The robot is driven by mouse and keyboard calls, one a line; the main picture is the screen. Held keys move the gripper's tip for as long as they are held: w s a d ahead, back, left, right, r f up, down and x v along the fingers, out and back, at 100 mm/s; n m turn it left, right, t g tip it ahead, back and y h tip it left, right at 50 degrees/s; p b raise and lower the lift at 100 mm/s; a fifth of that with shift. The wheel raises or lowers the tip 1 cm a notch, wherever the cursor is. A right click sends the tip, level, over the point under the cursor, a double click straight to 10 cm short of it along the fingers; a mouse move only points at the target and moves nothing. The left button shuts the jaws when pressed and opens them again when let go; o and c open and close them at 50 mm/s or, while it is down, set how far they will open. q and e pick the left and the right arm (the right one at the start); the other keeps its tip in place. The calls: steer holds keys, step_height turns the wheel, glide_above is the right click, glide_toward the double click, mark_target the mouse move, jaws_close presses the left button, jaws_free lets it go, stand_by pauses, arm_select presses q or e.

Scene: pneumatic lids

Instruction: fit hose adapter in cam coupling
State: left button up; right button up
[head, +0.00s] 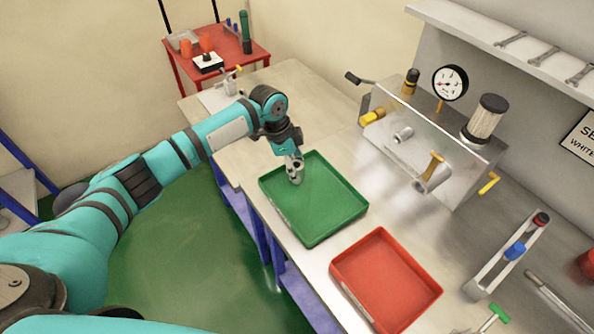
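A silver cam coupling (428,184) with a brass lever sticks out of the front of the metal panel box (410,150) on the bench. My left gripper (295,172) points down over the back left corner of the green tray (335,205). A small silver shape shows at its fingertips. I cannot tell whether this is the hose adapter or only the fingers, nor whether the gripper is open or shut. I cannot make out the hose adapter for sure anywhere else. My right gripper is out of view.
A red tray (405,292) stands in front of the green one. The panel carries a gauge (450,82), a filter (485,118), a smaller silver port (403,134) and yellow levers. A rack with a blue part (515,250) stands at the right. A red cart (232,47) is behind.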

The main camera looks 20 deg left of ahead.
mark_target(299, 165)
arm_select(q)
steer(key=c, duration=0.7)
steer(key=shift+d+p+v, duration=0.2)
steer(key=shift+p+v, duration=0.65)
steer(key=shift+d+p+v, duration=0.2)
steer(key=shift+p+v, duration=0.65)
steer(key=shift+p, duration=0.05)
steer(key=shift+d+p+v, duration=0.2)
steer(key=shift+p+v, duration=0.65)
steer(key=shift+v, duration=0.05)
steer(key=shift+w+r, duration=0.1)
steer(key=shift+w, duration=0.1)
